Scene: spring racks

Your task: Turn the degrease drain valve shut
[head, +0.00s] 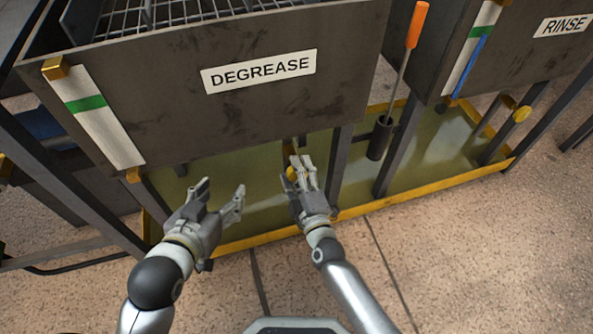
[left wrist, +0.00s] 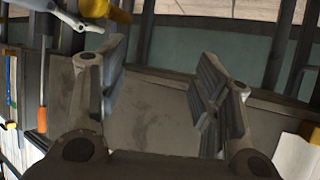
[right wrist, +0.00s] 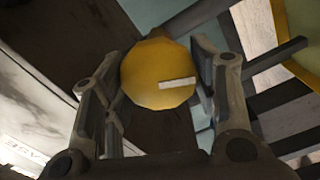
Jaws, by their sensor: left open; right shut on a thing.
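The tank labelled DEGREASE (head: 215,105) stands at the centre left of the head view. Under its front edge is a yellow drain valve knob (head: 291,174), partly hidden by my right gripper (head: 304,172). In the right wrist view the round yellow knob (right wrist: 150,80) carries a short white mark and sits between the fingers of my right gripper (right wrist: 160,90), which is shut on it. My left gripper (head: 221,190) is open and empty, left of the knob and below the tank front. Its spread fingers also show in the left wrist view (left wrist: 160,85).
A yellow-edged tray (head: 265,239) with greenish liquid lies under the tanks. An orange-handled tool (head: 417,25) stands in a dark holder (head: 379,139) right of my right gripper. The RINSE tank (head: 520,50) has its own yellow knob (head: 521,114). Rack legs (head: 340,163) stand close by.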

